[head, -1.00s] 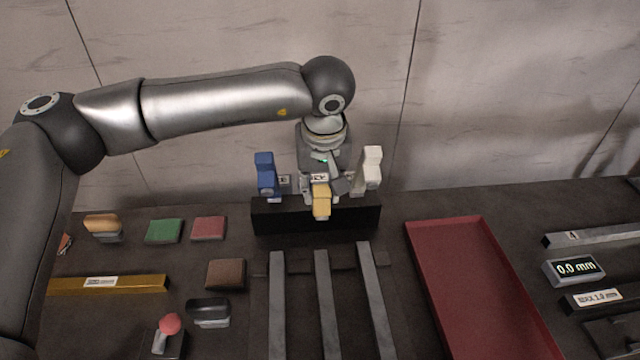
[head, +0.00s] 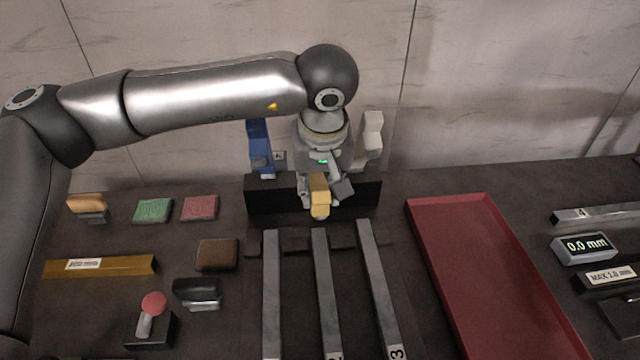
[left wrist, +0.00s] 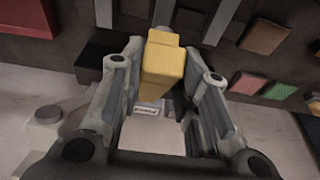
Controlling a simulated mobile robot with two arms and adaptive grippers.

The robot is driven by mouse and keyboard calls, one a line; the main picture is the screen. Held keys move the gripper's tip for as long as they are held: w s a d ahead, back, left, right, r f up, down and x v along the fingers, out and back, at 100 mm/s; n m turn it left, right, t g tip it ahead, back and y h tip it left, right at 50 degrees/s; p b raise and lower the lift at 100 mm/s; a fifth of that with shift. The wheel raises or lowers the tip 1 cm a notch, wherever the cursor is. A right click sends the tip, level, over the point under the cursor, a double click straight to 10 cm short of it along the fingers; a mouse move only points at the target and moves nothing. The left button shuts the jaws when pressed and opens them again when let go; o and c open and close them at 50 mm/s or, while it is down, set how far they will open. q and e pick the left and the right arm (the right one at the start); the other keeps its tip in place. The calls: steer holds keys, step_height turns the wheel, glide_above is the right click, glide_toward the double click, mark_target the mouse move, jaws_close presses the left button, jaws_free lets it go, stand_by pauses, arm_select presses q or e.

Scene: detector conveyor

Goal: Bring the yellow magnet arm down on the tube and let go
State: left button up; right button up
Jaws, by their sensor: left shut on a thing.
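The yellow magnet arm (head: 320,190) is between the fingers of my left gripper (head: 322,188), in front of the black block at the back. In the left wrist view the yellow magnet arm (left wrist: 163,72) sits between both finger pads, and my left gripper (left wrist: 165,85) is shut on it. Its front end is close to the far end of the middle grey tube (head: 324,275); I cannot tell whether they touch. Two more grey tubes lie left (head: 272,290) and right (head: 378,285) of it. My right gripper is not in view.
A blue arm (head: 259,145) and a white arm (head: 371,135) stand upright on the black block (head: 358,195). A red tray (head: 480,270) lies to the right, beside a display (head: 584,247) reading 0.0 mm. Sponges and a gold bar (head: 105,266) lie left.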

arm_select(q)
steer(key=o, duration=0.9)
steer(key=shift+s, duration=0.1)
steer(key=v, duration=1.2)
